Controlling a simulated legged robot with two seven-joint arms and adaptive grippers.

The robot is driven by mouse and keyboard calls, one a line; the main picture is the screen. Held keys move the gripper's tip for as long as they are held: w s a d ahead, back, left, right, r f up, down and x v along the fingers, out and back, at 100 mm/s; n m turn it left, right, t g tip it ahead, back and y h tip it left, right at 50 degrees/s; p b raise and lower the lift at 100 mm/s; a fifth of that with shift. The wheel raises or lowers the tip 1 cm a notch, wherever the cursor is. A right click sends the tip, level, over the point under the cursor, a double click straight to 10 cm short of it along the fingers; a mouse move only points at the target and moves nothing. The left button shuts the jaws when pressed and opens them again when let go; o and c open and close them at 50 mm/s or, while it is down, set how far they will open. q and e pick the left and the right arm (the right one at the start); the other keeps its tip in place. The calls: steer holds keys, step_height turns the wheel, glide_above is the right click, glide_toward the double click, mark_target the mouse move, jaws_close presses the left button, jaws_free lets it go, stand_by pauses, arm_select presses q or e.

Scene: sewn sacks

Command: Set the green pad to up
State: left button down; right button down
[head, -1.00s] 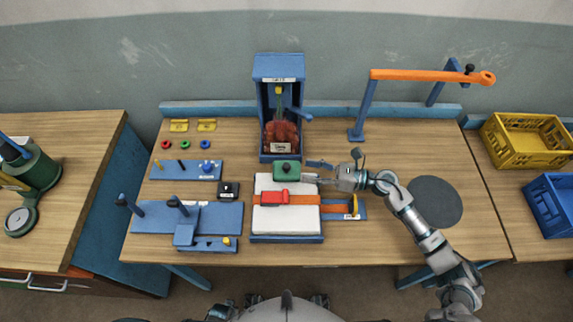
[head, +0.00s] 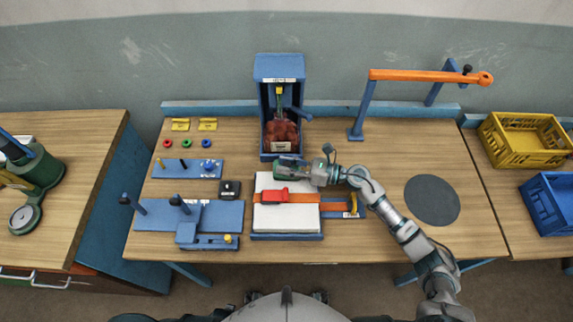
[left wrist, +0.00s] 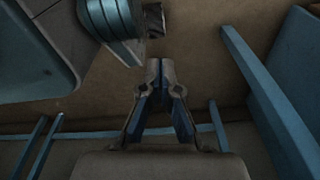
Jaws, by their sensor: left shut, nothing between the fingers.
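The green pad (head: 280,177) sits at the back end of the white sack on the blue tray, just in front of the blue press frame. Only a sliver of it shows. My right gripper (head: 290,166) reaches in from the right and covers most of the pad. Whether its fingers are open or closed on the pad is hidden. My left gripper (left wrist: 160,70) shows only in the left wrist view, with its fingertips together and nothing between them, below the table edge.
A white sack (head: 285,218) with an orange strap (head: 303,198) and a red clamp (head: 286,196) lies in front. The blue press frame (head: 279,70) stands behind. A blue fixture (head: 155,213) is at the left. The table right of the arm is clear around a dark disc (head: 432,200).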

arm_select(q)
steer(key=shift+r, duration=0.1)
